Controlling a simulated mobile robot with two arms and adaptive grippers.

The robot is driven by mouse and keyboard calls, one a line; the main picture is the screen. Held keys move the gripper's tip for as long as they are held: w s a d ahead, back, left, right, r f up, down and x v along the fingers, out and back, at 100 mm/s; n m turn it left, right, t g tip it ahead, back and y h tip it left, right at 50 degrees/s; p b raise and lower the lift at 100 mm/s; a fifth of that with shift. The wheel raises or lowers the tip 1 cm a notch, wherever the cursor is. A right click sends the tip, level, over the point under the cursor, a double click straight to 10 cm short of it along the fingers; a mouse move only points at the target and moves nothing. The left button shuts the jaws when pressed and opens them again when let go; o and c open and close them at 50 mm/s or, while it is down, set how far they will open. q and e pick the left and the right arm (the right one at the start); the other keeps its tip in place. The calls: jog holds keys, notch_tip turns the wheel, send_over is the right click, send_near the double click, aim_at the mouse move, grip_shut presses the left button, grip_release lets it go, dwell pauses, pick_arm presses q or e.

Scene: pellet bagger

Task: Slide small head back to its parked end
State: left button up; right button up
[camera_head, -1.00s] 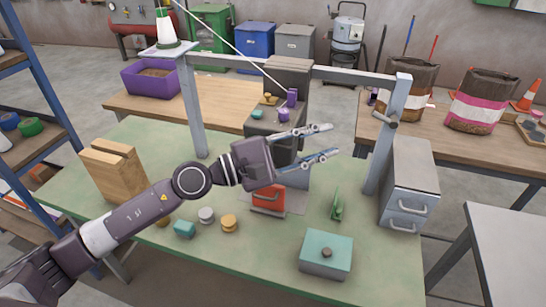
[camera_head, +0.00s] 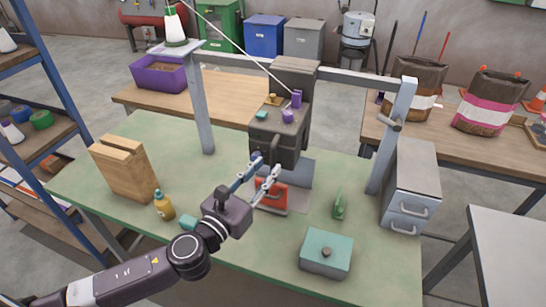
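A dark grey machine head (camera_head: 290,125) with teal, yellow and purple knobs stands mid-table below a grey crossbar (camera_head: 345,76). I take it for the small head, but cannot tell for certain. A thin cord runs down to it from the upper left. A red block (camera_head: 272,193) sits on a grey plate at its foot. My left gripper (camera_head: 266,167) is open and empty, its two fingers pointing up and away, just in front of the machine's lower part and the red block. I cannot tell whether a fingertip touches either. My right gripper is not in view.
A wooden block (camera_head: 124,168) and a yellow bottle (camera_head: 164,206) stand left. A teal box (camera_head: 326,254), a green piece (camera_head: 339,207) and a grey drawer cabinet (camera_head: 411,185) stand right. Grey posts (camera_head: 200,105) hold the crossbar. The green table's front middle is partly hidden by my arm.

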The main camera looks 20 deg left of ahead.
aim_at(271, 163)
pick_arm(q)
jog(key=shift+p+x, duration=0.45)
jog(key=shift+x, duration=1.55)
jog(key=shift+c, duration=0.5)
grip_shut()
